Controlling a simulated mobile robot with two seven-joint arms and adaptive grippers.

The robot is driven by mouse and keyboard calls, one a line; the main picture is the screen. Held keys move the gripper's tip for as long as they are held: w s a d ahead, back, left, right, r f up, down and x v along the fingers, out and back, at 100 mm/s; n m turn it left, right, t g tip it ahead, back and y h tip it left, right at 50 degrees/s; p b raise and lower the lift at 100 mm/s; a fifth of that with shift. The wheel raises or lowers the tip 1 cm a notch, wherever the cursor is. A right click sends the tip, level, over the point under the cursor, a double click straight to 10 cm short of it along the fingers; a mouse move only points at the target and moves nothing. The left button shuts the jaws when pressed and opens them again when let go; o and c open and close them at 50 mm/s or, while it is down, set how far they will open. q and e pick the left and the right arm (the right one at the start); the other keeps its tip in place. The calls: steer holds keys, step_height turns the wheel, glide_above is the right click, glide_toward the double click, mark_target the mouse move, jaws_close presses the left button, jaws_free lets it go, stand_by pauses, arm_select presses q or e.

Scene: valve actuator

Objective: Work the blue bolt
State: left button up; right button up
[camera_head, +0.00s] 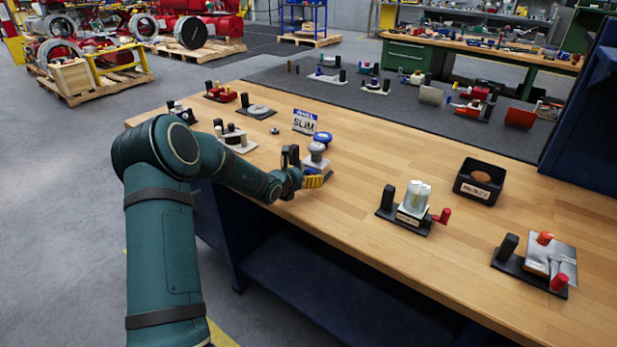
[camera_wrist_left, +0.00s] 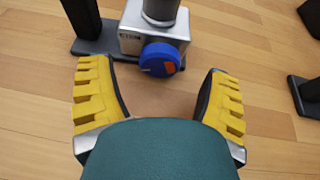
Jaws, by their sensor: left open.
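The blue bolt (camera_wrist_left: 160,60) shows in the left wrist view as a round blue head with an orange mark, on the face of a grey metal block (camera_wrist_left: 130,42). A grey cylinder stands on the block. My left gripper (camera_wrist_left: 160,95) is open, with one yellow finger on each side of the view. The bolt is ahead of the gap between the fingers, and nothing is held. In the head view, my left gripper (camera_head: 313,181) is at the near side of the valve unit (camera_head: 316,160), which has a blue top (camera_head: 322,137). The gripper hides part of the unit. My right gripper is not in view.
To the right are a fixture with a red handle (camera_head: 411,208), a black box (camera_head: 481,181) and another fixture (camera_head: 540,262). The wood between is clear.

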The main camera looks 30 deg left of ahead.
arm_select(q)
steer(key=shift+x, duration=1.1)
steer(key=c, duration=1.3)
steer(key=shift+o, duration=0.2)
